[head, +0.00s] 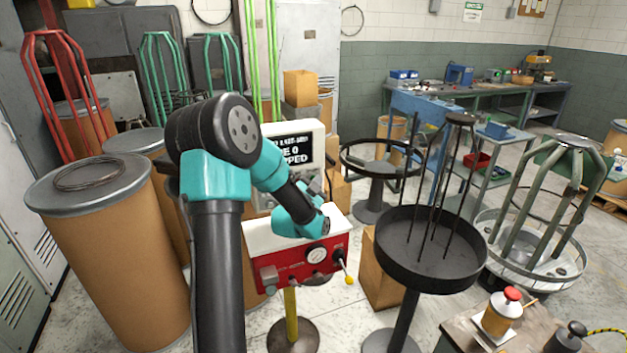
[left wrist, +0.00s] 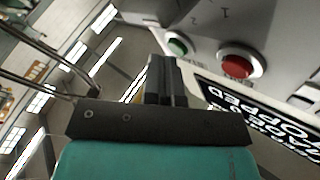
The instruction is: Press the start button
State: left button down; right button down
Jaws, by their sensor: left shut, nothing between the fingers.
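The control box's display (head: 296,150) faces me in the head view, partly covered by my left arm; its visible text ends in "PPED". In the left wrist view a green button (left wrist: 177,45) and a larger red button (left wrist: 237,66) sit on the light grey panel (left wrist: 205,25). The task's start button carries no readable label; the green one could be it. My left gripper (left wrist: 162,66) is shut and empty, its tips close to the green button. I cannot tell if they touch. In the head view the buttons are mostly hidden behind my left arm. My right gripper is not in view.
A red panel box (head: 300,262) with knobs and a yellow-tipped lever stands below the display. A round dark tray stand (head: 430,250) is to its right. Fibre drums (head: 110,250) crowd the left. A small table (head: 470,335) is at lower right.

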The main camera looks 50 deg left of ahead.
pick_arm(q)
jog(key=shift+a, duration=0.2)
jog(key=shift+d, duration=0.1)
dwell(0.4)
jog(key=shift+s+d, duration=0.25)
jog(key=shift+d, duration=0.4)
jog(key=shift+d, duration=0.1)
jog(key=d, duration=0.1)
jog(key=s+d, duration=0.1)
jog(key=d, duration=0.2)
jog(key=shift+s+d, duration=0.25)
jog(key=shift+s, duration=0.15)
dwell(0.7)
